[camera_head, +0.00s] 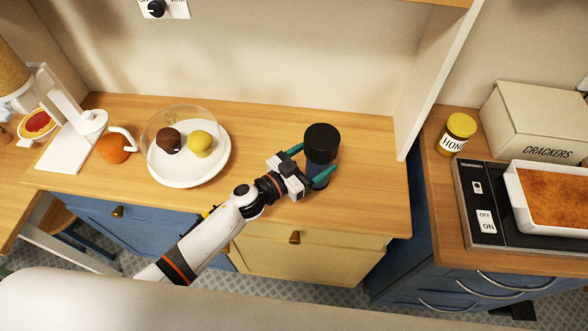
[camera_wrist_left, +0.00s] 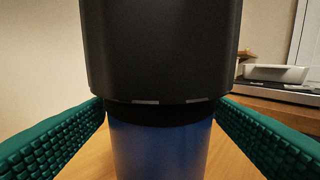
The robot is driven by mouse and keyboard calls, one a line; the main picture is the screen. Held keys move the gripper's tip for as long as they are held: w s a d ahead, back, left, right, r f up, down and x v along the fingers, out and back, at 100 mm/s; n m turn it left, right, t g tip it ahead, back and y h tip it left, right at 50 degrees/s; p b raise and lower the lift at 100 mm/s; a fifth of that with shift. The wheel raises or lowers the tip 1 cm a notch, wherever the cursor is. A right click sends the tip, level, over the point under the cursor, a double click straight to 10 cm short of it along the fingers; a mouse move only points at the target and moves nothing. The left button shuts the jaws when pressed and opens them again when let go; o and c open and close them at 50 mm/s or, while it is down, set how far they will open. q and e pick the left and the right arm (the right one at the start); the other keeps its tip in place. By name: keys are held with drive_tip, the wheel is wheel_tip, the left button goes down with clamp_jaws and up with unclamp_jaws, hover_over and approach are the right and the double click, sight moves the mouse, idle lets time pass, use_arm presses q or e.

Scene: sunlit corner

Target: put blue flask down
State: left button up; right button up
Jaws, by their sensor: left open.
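The blue flask (camera_head: 318,163) stands upright on the wooden counter, with a wide black lid (camera_head: 321,137) on top. In the left wrist view its dark blue body (camera_wrist_left: 160,150) and black lid (camera_wrist_left: 160,50) fill the middle. My left gripper (camera_head: 308,166) is open around the flask, with one green finger on each side of it. In the left wrist view the fingers (camera_wrist_left: 160,138) flank the body just below the lid; whether they touch it is hard to tell. The flask's base is partly hidden in the head view. My right gripper is not in view.
A white plate (camera_head: 188,181) with two muffins under a clear dome stands left of my arm, beside an orange mug (camera_head: 115,148). A white upright panel (camera_head: 430,80) rises to the right. The counter (camera_head: 370,195) right of the flask is bare.

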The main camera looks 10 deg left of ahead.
use_arm(q)
drive_tip(key=b+v, duration=0.1)
drive_tip(key=v, duration=0.9)
drive_tip(key=shift+b, duration=0.3)
drive_tip(key=shift+r, duration=0.1)
